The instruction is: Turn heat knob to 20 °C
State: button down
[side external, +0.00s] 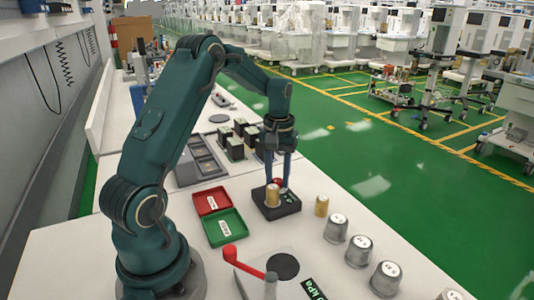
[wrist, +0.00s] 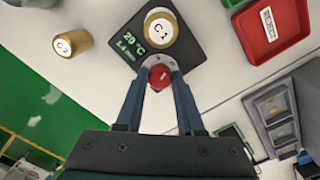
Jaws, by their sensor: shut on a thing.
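The heat knob is a small red knob (wrist: 160,76) on the black heater block (wrist: 195,58), seen between my fingertips in the wrist view. My gripper (wrist: 161,82) points down and is shut on this knob. In the side view my gripper (side external: 277,184) reaches down to the far side of the block (side external: 285,209), and the fingers partly hide the knob. The green display (wrist: 134,42) on the block appears to read 20 °C. A gold-sided canister labelled C1 (wrist: 161,27) stands on the block, close to the knob.
A second gold canister (wrist: 73,43) stands beside the block. A red tray (side external: 198,206) and a green tray (side external: 238,237) lie to its left in the side view. Several silver canisters (side external: 336,230) line the front right. A red-handled lever (side external: 235,257) stands nearer the camera.

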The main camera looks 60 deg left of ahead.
aim_at(278, 181)
jog(key=shift+m, duration=1.9)
jog(key=c, duration=0.5)
grip_release()
jog(key=shift+r, duration=2.6)
